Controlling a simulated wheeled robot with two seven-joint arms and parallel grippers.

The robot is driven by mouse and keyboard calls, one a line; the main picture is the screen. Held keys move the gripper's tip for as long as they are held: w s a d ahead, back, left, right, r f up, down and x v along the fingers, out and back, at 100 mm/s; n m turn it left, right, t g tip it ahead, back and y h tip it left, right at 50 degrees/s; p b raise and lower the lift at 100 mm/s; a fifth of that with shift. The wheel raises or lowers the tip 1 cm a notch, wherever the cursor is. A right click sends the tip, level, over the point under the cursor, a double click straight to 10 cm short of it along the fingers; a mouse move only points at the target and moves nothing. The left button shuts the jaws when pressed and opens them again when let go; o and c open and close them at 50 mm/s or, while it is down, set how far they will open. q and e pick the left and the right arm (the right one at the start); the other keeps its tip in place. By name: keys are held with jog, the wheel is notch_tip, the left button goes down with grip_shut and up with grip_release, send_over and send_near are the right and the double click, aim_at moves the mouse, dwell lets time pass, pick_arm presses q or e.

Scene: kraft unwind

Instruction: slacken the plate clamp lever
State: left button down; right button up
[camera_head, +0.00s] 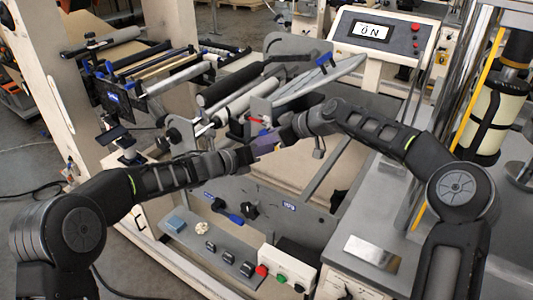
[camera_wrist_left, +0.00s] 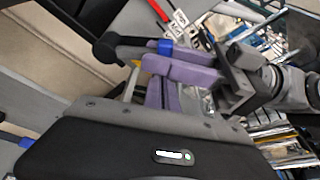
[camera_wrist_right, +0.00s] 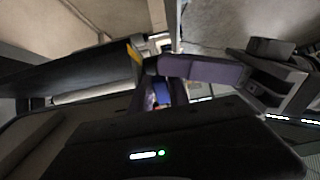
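In the head view my left gripper (camera_head: 240,157) and right gripper (camera_head: 268,142) meet in front of the rollers, their fingertips overlapping. The plate clamp lever cannot be singled out with certainty there. In the left wrist view purple finger pads (camera_wrist_left: 182,74) lie close together beside a dark bar with a rounded black end (camera_wrist_left: 106,48) and a small blue part (camera_wrist_left: 165,46). Whether they grip anything is hidden. In the right wrist view a purple pad (camera_wrist_right: 203,69) shows near a blue part (camera_wrist_right: 161,94); the other finger is dark and partly hidden.
A red part (camera_head: 257,121) is just above the grippers. A blue-tipped bar (camera_head: 325,60) is behind them. A blue-handled lever (camera_head: 229,214) is on the lower panel, above a shelf with switches (camera_head: 228,257) and a button box (camera_head: 287,268).

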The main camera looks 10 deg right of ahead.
pick_arm(q)
jog(key=shift+w+a+r, duration=0.1)
jog(key=shift+w+r, duration=0.1)
jog(key=shift+r, duration=0.1)
pick_arm(e)
jog(key=shift+s+f, duration=0.15)
jog(key=shift+f, duration=0.2)
pick_arm(q)
jog(key=shift+s+f, duration=0.1)
jog(key=shift+f, duration=0.15)
pick_arm(e)
jog(key=v, duration=0.8)
jog(key=shift+r, duration=0.3)
jog(key=shift+w, duration=0.25)
